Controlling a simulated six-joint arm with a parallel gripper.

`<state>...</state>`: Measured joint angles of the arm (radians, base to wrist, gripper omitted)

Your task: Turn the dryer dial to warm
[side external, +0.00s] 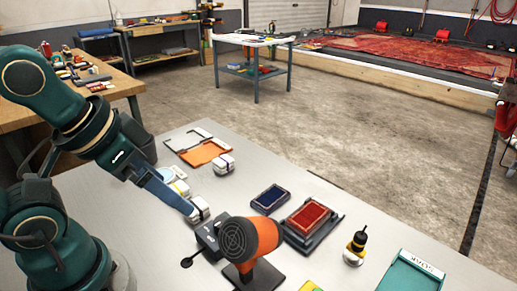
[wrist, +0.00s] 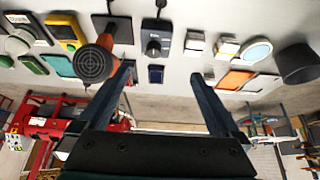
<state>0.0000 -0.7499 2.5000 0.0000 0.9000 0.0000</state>
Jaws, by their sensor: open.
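The dryer (side external: 250,240), an orange round-faced unit on a dark stand, stands at the front middle of the table in the side view. It also shows left of centre in the wrist view (wrist: 97,60). Next to it is a black control box (side external: 207,238) with a cable. In the wrist view the box (wrist: 157,27) carries a dark round dial (wrist: 153,47); its setting is too small to read. My gripper (wrist: 160,76) is open, with nothing between its fingers. The dial shows beyond the gap between the fingertips, apart from them. In the side view my gripper (side external: 190,209) is near the box.
An orange panel (side external: 203,153) lies behind. Bare tabletop separates several items.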

